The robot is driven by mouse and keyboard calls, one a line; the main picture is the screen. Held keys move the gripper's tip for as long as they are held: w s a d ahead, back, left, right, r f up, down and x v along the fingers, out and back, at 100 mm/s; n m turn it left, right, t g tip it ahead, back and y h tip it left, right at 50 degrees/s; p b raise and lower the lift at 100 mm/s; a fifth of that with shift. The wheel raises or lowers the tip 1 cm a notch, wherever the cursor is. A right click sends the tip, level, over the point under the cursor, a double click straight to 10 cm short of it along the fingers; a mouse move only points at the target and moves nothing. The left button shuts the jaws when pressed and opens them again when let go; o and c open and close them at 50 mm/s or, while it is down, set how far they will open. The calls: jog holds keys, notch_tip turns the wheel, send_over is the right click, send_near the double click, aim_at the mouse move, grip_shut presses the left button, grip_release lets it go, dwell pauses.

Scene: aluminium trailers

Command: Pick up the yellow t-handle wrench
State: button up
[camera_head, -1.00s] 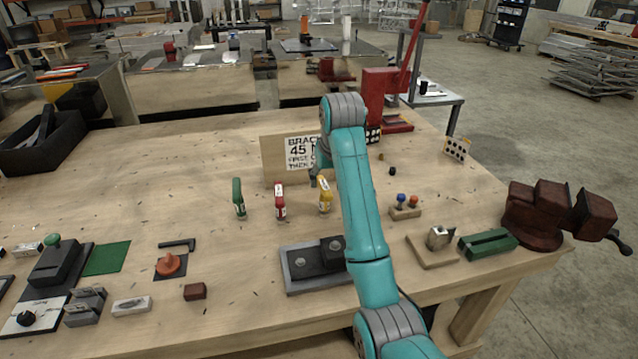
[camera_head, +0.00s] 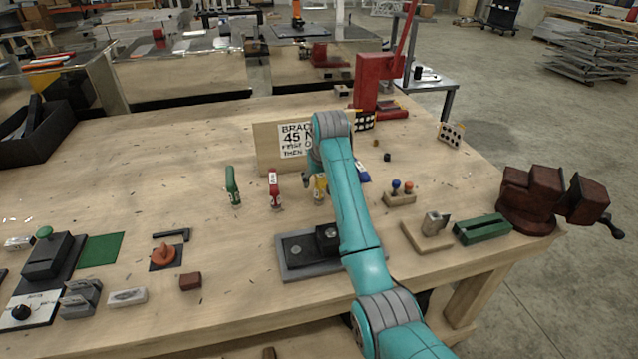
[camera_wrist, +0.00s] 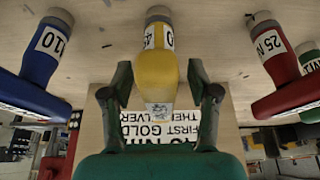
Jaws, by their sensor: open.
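The yellow t-handle wrench (camera_head: 319,190) stands upright on the wooden bench, partly hidden by my arm in the head view. In the wrist view, the yellow wrench (camera_wrist: 157,76) has its handle between the two fingers of my gripper (camera_wrist: 159,67), with a gap on either side. My gripper is open and holds nothing. In the head view, most of my gripper is hidden behind my arm, close to the yellow wrench.
A red wrench (camera_head: 274,190) and a green wrench (camera_head: 233,188) stand to its left. A blue wrench (camera_head: 363,172) stands to its right. A lettered sign board (camera_head: 267,150) rises close behind. A grey fixture block (camera_head: 300,252) lies in front.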

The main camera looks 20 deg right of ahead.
jog(key=shift+w+f, duration=0.1)
jog(key=shift+f, duration=0.25)
jog(key=shift+c, duration=0.2)
grip_shut()
jog(key=shift+r, duration=0.1)
notch_tip(320, 180, up, 10)
dwell(0.3)
